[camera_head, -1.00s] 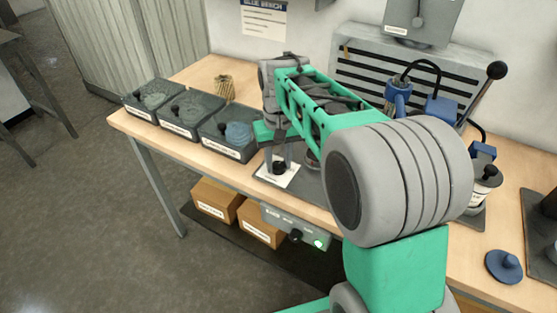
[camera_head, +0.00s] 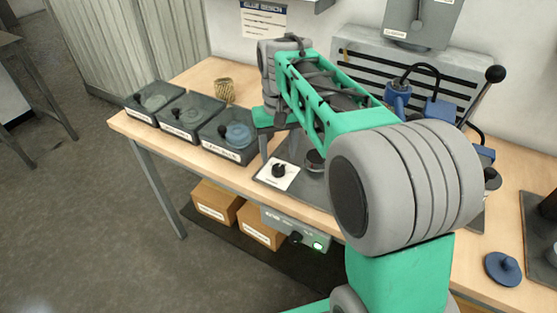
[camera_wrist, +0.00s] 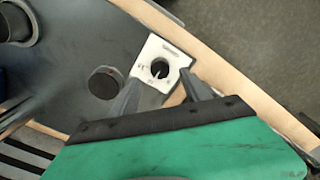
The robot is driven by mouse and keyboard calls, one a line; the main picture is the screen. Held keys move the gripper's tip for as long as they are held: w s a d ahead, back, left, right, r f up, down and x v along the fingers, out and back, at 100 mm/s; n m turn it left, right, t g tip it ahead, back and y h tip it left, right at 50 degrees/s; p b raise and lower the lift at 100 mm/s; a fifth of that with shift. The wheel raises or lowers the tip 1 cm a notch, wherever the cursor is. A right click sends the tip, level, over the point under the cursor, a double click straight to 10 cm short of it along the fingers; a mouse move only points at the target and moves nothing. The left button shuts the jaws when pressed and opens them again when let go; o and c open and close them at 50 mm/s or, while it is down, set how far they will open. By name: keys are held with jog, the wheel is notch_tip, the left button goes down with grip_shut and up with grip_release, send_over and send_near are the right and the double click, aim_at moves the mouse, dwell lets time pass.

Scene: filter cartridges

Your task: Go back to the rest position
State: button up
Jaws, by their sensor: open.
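My gripper (camera_head: 279,150) is over the workbench, above and just behind a white card with a black knob (camera_head: 278,170). In the wrist view my gripper (camera_wrist: 165,88) has its two grey fingers spread apart with nothing held between them. The white card (camera_wrist: 172,50) and its black knob (camera_wrist: 159,68) show beyond the fingertips, apart from them as far as I can tell. My green and grey arm covers much of the bench's middle and right in the head view.
Three dark bins (camera_head: 228,136) stand left of my gripper, with a woven cup (camera_head: 223,91) behind. A blue fixture (camera_head: 398,97) and a black-knobbed lever (camera_head: 495,74) stand behind my arm. A blue lid (camera_head: 503,269) lies front right. Boxes (camera_head: 215,200) sit below.

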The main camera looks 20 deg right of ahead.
jog(key=shift+r, duration=1.5)
